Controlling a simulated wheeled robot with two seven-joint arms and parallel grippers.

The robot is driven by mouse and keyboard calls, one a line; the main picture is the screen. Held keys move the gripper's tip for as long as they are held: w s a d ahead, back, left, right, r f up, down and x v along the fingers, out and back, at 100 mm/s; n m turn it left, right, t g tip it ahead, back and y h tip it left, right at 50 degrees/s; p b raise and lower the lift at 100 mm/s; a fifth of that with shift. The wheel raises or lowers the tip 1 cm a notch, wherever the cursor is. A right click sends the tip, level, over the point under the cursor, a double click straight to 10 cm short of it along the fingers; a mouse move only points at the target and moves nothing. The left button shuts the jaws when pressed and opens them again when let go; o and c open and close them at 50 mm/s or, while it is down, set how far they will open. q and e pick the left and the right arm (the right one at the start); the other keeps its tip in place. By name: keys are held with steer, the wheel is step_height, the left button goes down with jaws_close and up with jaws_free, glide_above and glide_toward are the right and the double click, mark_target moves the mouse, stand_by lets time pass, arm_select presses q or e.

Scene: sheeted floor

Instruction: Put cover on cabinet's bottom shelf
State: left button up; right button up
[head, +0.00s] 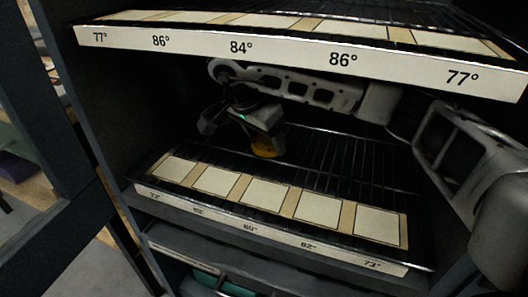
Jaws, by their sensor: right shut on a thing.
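My right arm reaches in from the right, between two wire shelves of a dark cabinet (110,150). My right gripper (257,136) points down over the back of the lower wire shelf (345,160) and is shut on a yellow-orange round piece, which seems to be the cover (264,150). Only part of the cover shows, below the fingers. I cannot tell whether it touches the wires. My left gripper is not in view.
Pale cards (265,194) line the lower shelf's front above a temperature strip (250,227). The labelled upper shelf (290,55) is close above my arm. Wires right of the gripper are bare. A teal thing (228,288) lies below. A dark upright frame (50,110) stands left.

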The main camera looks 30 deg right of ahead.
mark_target(262, 146)
step_height(262, 146, down, 4)
steer(key=shift+r+b, duration=0.25)
steer(key=shift+b, duration=0.35)
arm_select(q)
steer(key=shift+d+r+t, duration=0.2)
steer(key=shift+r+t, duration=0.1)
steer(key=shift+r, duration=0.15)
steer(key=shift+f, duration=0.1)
arm_select(e)
steer(key=o, duration=1.1)
steer(key=shift+f, duration=0.15)
steer(key=shift+o, duration=0.2)
